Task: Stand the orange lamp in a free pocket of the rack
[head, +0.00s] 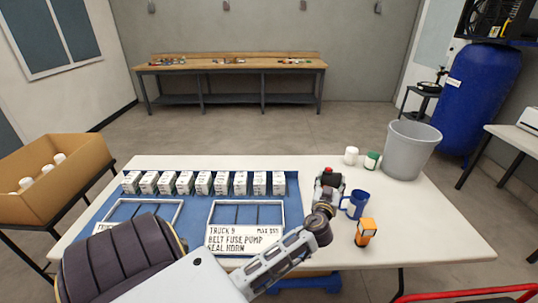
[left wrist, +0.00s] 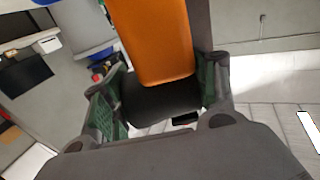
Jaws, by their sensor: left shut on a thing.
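My left gripper (head: 328,187) is over the right part of the table. In the left wrist view its fingers (left wrist: 160,92) are shut on the orange lamp (left wrist: 158,40), a flat orange body with a black end between the fingers. In the head view the gripper mostly hides the held lamp. A smaller orange block (head: 366,232) with a pale face stands on the table, right of the gripper. The white-framed rack (head: 213,213) with narrow dividers lies on the blue mat, left of the gripper, with empty-looking pockets. A similar frame (head: 179,215) lies further left, partly behind my arm. My right gripper is out of view.
A row of white cartons (head: 203,183) lines the mat's back edge. A blue mug (head: 356,204), a white jar (head: 351,155) and a green-banded jar (head: 372,160) stand near the gripper. A grey bin (head: 410,148) is at back right. The table's right front (head: 430,240) is clear.

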